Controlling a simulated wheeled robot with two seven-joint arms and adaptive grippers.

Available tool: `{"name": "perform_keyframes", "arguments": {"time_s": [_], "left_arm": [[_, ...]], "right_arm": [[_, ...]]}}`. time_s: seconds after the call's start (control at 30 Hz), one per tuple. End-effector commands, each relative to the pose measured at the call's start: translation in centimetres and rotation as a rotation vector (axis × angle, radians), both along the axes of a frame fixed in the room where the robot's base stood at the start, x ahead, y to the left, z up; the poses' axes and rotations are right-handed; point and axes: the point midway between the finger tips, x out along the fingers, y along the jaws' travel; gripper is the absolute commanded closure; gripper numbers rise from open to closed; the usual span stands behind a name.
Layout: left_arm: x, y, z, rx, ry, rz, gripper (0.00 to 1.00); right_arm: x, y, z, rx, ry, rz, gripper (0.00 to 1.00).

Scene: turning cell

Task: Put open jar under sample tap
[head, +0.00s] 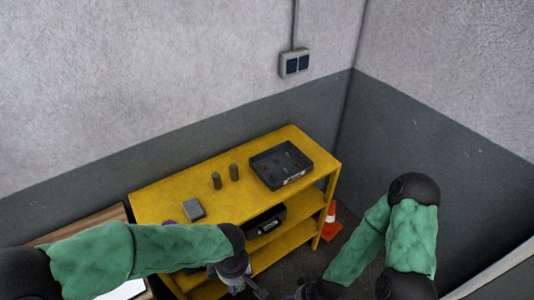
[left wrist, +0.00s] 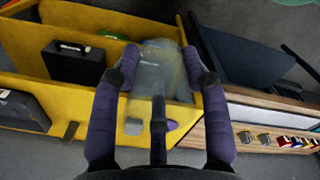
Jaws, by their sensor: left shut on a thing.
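My left gripper (head: 243,280) is low in the head view, in front of the yellow shelf unit. The left wrist view shows its purple fingers (left wrist: 160,75) closed around a clear, see-through jar (left wrist: 157,68). Whether the jar has a lid cannot be made out. In the head view the jar is mostly hidden or too small to tell. My right gripper (head: 312,291) shows only partly at the bottom edge, and its fingers are not clear. I see no sample tap in either view.
The yellow shelf unit (head: 153,202) bears a black tray (head: 267,179), two dark green cylinders (head: 217,180) and a grey block (head: 194,209). A black case (head: 265,221) sits on a lower shelf. An orange cone (head: 331,213) stands right of the unit. A wooden edge (left wrist: 285,103) lies right in the wrist view.

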Motion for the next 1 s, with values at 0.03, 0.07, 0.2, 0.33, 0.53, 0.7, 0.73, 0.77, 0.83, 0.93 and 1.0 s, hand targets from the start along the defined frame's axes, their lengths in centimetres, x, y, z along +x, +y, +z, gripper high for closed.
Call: {"name": "perform_keyframes", "arguments": {"time_s": [0.03, 0.07, 0.2, 0.33, 0.53, 0.7, 0.73, 0.77, 0.83, 0.93, 1.0], "left_arm": [[0.3, 0.1, -0.4, 0.000, 0.001, -0.016, 0.86], [0.4, 0.1, -0.6, 0.001, 0.002, -0.028, 0.86], [1.3, 0.3, -1.3, 0.000, 0.001, -0.093, 0.86], [2.3, 0.6, -2.1, -0.001, 0.001, -0.165, 0.86], [4.6, 1.4, -4.1, -0.002, 0.002, -0.327, 0.86], [7.3, 2.7, -6.6, -0.001, 0.000, -0.530, 0.86], [7.8, 2.9, -7.1, -0.001, 0.000, -0.567, 0.86], [8.2, 3.2, -7.5, -0.001, -0.001, -0.604, 0.86], [9.3, 3.9, -8.6, 0.000, -0.002, -0.690, 0.86], [10.9, 4.9, -10.1, 0.001, -0.002, -0.814, 0.86], [11.9, 5.7, -11.3, 0.002, -0.002, -0.902, 0.86]], "right_arm": [[0.1, 0.0, -0.4, 0.000, -0.001, 0.000, 0.24], [0.1, 0.0, -0.6, 0.000, -0.002, -0.001, 0.24], [0.1, 0.0, -1.2, 0.000, -0.002, -0.001, 0.24], [0.1, 0.0, -2.0, 0.000, -0.001, 0.000, 0.24], [0.1, 0.0, -3.7, 0.000, -0.001, 0.000, 0.24], [0.1, 0.0, -5.8, 0.000, -0.001, 0.000, 0.24], [0.1, 0.0, -6.2, 0.000, -0.001, 0.000, 0.24], [0.1, 0.0, -6.5, 0.000, -0.001, 0.000, 0.24], [0.1, 0.0, -7.4, 0.000, -0.001, 0.000, 0.24], [0.1, 0.0, -8.5, 0.000, -0.001, 0.000, 0.24], [0.1, 0.0, -9.4, 0.000, -0.001, 0.000, 0.24]]}}
